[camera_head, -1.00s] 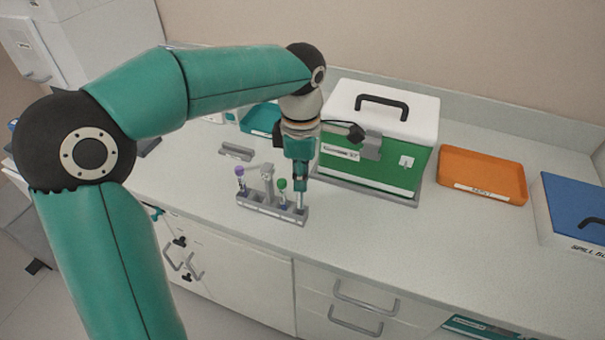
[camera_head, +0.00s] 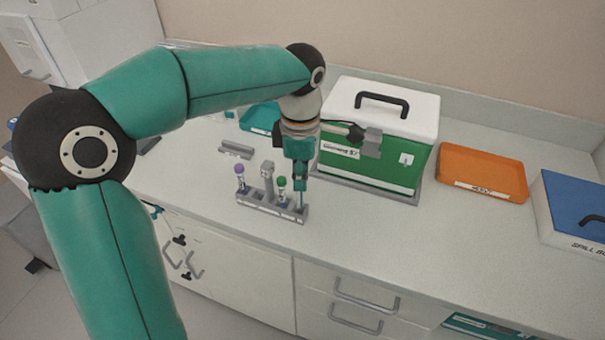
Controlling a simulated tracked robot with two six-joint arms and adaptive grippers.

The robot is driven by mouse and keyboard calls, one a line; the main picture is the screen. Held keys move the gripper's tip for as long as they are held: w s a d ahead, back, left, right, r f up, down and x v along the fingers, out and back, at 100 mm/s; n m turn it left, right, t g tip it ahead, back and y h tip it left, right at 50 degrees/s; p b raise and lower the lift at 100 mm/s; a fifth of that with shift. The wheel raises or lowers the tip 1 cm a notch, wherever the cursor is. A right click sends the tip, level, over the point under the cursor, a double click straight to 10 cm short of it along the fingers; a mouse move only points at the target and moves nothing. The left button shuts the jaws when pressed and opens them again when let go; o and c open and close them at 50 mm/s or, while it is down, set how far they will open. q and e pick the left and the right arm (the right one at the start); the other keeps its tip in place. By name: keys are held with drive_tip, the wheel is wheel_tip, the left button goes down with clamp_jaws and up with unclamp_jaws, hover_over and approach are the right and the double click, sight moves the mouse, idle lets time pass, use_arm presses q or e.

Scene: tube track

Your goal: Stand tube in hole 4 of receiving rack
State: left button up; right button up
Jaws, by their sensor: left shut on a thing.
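The grey receiving rack (camera_head: 262,206) stands near the front edge of the counter in the head view. A purple-capped tube (camera_head: 240,175) stands at its left end and a green-capped tube (camera_head: 282,188) stands right of its middle post. My left gripper (camera_head: 301,186) points down over the rack's right end and is shut on a tube (camera_head: 300,202). That tube looks upright, with its lower part at the rack's right end. The gripper hides its top, and I cannot tell how deep it sits. My right gripper is not in view.
A green box (camera_head: 372,163) with a white lid stands behind my left gripper. An orange tray (camera_head: 482,173) and a blue-lidded box (camera_head: 577,205) are at the right. A teal tray (camera_head: 260,118) and a small grey block (camera_head: 236,151) lie behind the rack. The right front counter is clear.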

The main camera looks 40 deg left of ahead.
use_arm(q)
drive_tip(key=shift+f, duration=0.1)
drive_tip(key=shift+f+b, duration=0.45)
drive_tip(key=shift+f, duration=0.05)
drive_tip(key=shift+f, duration=0.25)
idle(0.3)
drive_tip(key=shift+f+b, duration=0.35)
drive_tip(key=shift+b, duration=0.15)
drive_tip(key=o, duration=0.9)
drive_tip(key=shift+r, duration=0.1)
